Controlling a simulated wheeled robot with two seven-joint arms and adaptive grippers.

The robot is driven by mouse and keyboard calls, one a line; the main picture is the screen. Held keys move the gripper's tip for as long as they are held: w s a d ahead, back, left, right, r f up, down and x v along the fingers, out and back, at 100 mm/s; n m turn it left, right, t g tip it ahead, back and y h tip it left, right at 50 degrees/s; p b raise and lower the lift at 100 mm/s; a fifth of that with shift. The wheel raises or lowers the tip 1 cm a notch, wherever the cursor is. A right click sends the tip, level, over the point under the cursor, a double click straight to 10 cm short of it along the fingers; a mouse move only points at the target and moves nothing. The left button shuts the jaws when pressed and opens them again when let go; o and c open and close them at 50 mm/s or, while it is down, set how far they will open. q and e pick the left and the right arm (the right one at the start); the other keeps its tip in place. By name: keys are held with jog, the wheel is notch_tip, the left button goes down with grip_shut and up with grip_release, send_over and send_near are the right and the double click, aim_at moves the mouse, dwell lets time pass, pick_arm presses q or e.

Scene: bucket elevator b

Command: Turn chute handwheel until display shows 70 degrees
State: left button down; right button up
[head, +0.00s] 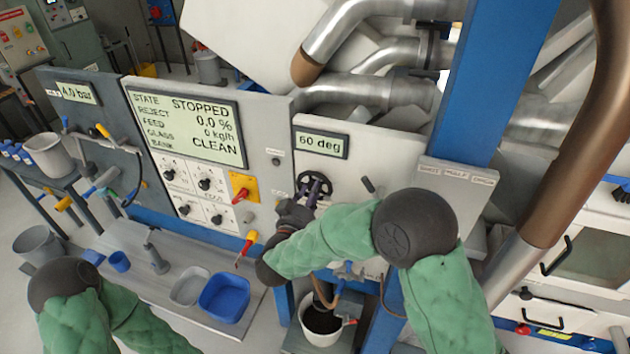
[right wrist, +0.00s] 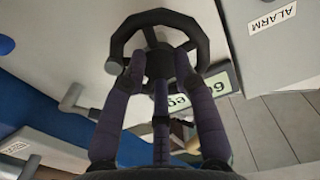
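The chute display (head: 320,145) reads 60 deg on the grey panel. The black chute handwheel (head: 315,183) is just below it, partly covered by my right gripper (head: 312,198). In the right wrist view the round black rim of the handwheel (right wrist: 160,17) shows at the top. There my right gripper's fingers (right wrist: 160,60) are apart, reaching to the wheel's hub and spokes, one on each side of the middle. Whether they touch it is unclear. My left arm is at the lower left in the head view; its gripper is out of view.
A large control panel display (head: 187,127) reads STOPPED, 0.0 % and CLEAN. A red-and-yellow switch (head: 243,188) is left of the handwheel. Below are a shelf with a blue tray (head: 225,298) and a white bucket (head: 322,325). A blue post (head: 495,85) stands right of the panel.

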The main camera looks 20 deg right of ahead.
jog(key=shift+p+x, duration=0.3)
jog(key=shift+x, duration=1.65)
jog(key=shift+c, duration=0.3)
grip_shut()
jog(key=shift+f+m+b, duration=0.1)
jog(key=shift+m+b, duration=0.3)
jog(key=shift+b, duration=0.45)
jog(key=m+b, duration=0.9)
jog(key=b, duration=0.4)
jog(key=shift+f, duration=0.2)
jog(key=m+b, duration=1.1)
jog(key=b, duration=0.2)
jog(key=shift+b, duration=0.4)
jog(key=shift+r+m+b, duration=0.2)
jog(key=shift+m+b, duration=1.1)
jog(key=shift+b, duration=0.05)
